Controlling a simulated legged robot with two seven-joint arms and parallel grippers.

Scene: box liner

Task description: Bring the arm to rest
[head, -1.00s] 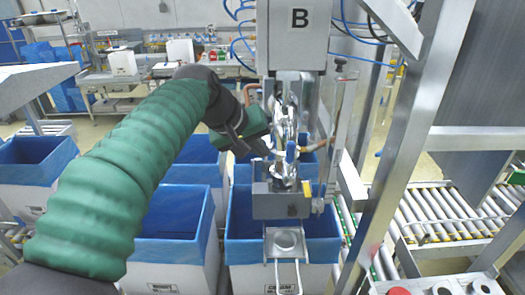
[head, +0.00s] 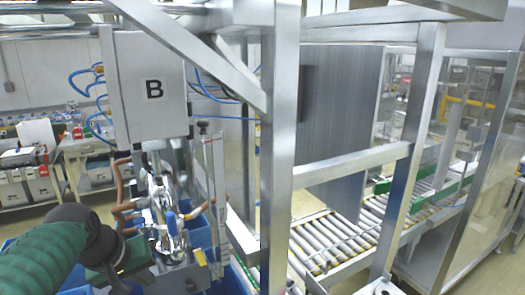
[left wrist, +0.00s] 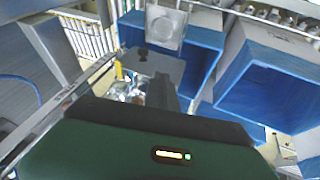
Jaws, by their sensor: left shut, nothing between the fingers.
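My left arm, in a green sleeve (head: 42,262), comes in from the lower left of the head view. Its left gripper (head: 128,258) is at the bottom left, close beside the metal dispensing machine (head: 168,222) under the grey box marked B (head: 150,85). The fingers are mostly hidden; the gripper is shut with nothing held. I cannot tell whether it touches the machine. In the left wrist view the dark green gripper housing (left wrist: 140,150) fills the bottom, with blue-lined boxes (left wrist: 262,85) beyond it. My right gripper is not in view.
Steel frame posts (head: 277,150) stand just right of the machine. A roller conveyor (head: 335,240) runs behind them. Blue box liners (head: 205,232) show below the machine. A workbench (head: 85,150) stands at the back left.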

